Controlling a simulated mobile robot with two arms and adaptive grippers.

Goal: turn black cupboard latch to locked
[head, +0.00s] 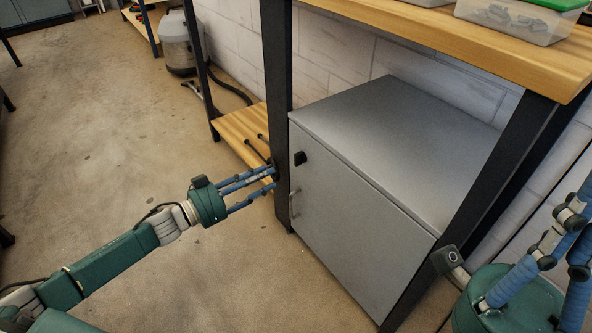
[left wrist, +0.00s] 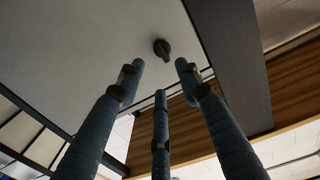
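The black latch (head: 300,158) is a small dark knob near the upper left corner of the grey cupboard's door (head: 345,220). In the left wrist view the latch (left wrist: 162,49) shows as a short bar, roughly upright in the picture and slightly tilted. My left gripper (head: 274,172) is at the left of the door, close to the latch. Its three blue fingers (left wrist: 159,75) are spread and empty, with the latch ahead of their tips and apart from them. My right gripper (head: 550,255) is at the right edge; its fingertips are not clearly visible.
The cupboard stands under a wooden bench top (head: 470,40). A dark bench leg (head: 278,100) rises by its left front edge, right by my left fingers. A metal handle (head: 294,204) sits below the latch. A low wooden shelf (head: 240,130) lies behind; the floor at left is clear.

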